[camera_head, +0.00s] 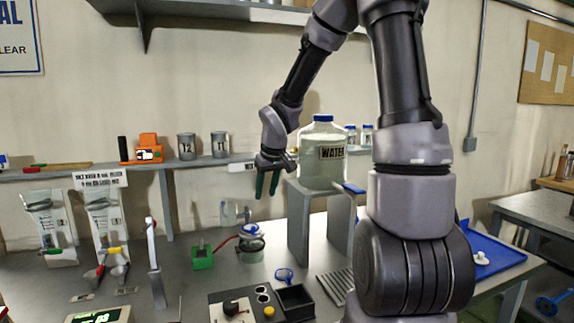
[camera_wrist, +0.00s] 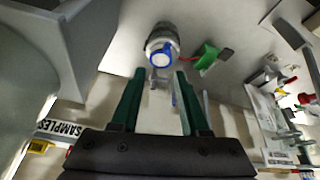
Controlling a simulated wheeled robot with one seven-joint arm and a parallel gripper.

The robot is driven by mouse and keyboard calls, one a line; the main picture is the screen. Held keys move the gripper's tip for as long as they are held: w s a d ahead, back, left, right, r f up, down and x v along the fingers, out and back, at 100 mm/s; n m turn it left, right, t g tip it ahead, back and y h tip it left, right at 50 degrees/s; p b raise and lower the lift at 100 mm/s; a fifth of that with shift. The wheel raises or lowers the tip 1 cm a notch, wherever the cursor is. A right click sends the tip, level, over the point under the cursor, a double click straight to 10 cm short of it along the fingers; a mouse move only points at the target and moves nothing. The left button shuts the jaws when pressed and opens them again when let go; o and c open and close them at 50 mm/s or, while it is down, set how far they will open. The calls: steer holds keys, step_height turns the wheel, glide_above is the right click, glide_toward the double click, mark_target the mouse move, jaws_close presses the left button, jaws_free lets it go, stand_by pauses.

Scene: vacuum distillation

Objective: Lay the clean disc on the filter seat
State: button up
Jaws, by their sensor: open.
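My gripper (camera_head: 267,186) is open and empty, its two green fingers pointing down left of the water bottle, above the bench. In the wrist view my gripper (camera_wrist: 160,73) shows its fingers apart with nothing between them. A glass vessel with a blue ring top (camera_head: 250,240) stands on the bench below my gripper, and the vessel also shows beyond the fingertips in the wrist view (camera_wrist: 160,46). I cannot tell whether its top is the filter seat. A small white piece (camera_head: 481,258) lies on the blue tray at the right. I cannot tell whether it is the clean disc.
The water bottle (camera_head: 323,155) stands on a grey stand (camera_head: 299,225). A green block (camera_head: 202,257) is left of the vessel. A blue funnel-like piece (camera_head: 284,275) is near a black box (camera_head: 295,299). The blue tray (camera_head: 500,248) is at the right, partly behind my arm.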

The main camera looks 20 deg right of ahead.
steer(key=s+d+r+m+t, duration=0.1)
steer(key=s+r+m, duration=0.2)
steer(key=s+r, duration=0.6)
steer(key=s+d+r+m+t+y, duration=0.1)
steer(key=s+r+m, duration=0.3)
steer(key=s+r, duration=0.5)
steer(key=s+d, duration=0.1)
steer(key=s, duration=0.4)
steer(key=shift+t+y, duration=0.3)
